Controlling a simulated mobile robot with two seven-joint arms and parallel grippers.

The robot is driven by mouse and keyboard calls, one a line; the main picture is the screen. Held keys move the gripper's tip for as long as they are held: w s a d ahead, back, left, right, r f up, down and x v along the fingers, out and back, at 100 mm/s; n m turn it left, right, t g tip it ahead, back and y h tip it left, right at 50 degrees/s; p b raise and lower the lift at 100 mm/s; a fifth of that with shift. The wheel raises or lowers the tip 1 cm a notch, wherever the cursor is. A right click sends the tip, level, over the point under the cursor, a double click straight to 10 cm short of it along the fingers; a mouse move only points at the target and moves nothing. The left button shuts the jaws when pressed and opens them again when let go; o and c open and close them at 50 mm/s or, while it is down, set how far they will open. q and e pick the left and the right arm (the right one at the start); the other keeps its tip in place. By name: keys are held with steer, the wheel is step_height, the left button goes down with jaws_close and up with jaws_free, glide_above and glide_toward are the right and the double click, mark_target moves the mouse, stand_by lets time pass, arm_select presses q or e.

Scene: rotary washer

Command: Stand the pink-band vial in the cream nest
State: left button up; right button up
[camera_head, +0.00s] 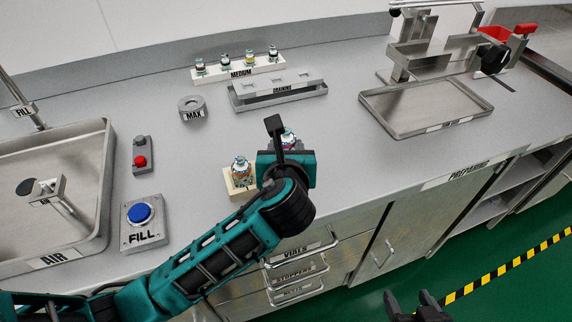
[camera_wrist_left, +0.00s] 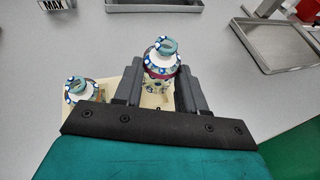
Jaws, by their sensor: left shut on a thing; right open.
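My left gripper (camera_head: 287,140) is shut on a vial (camera_head: 288,136) with a pinkish-red band, which shows better between the fingers in the left wrist view (camera_wrist_left: 160,68). The vial looks upright. The cream nest (camera_head: 232,190) is a block on the counter's front part, partly hidden by my left gripper and arm. The vial is at the nest's right part; I cannot tell whether its base is seated. Another vial (camera_head: 241,169) stands at the nest's left part and also shows in the left wrist view (camera_wrist_left: 80,91). My right gripper (camera_head: 415,303) is open and empty, low beyond the counter front.
A rack marked MEDIUM (camera_head: 240,73) holds several vials at the back. A DRAINING tray (camera_head: 280,93), a grey MAX ring (camera_head: 192,108) and a steel tray (camera_head: 425,108) stand nearby. A sink (camera_head: 100,190) and a blue FILL button (camera_head: 140,213) are to the left.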

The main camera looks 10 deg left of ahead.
arm_select(q)
step_height(320, 180, down, 4)
steer(key=shift+f+b, duration=0.15)
steer(key=shift+b, duration=0.4)
steer(key=shift+f, duration=0.1)
steer(key=shift+f, duration=0.15)
steer(key=o, duration=1.1)
steer(key=shift+c, duration=0.2)
steer(key=shift+r, duration=0.2)
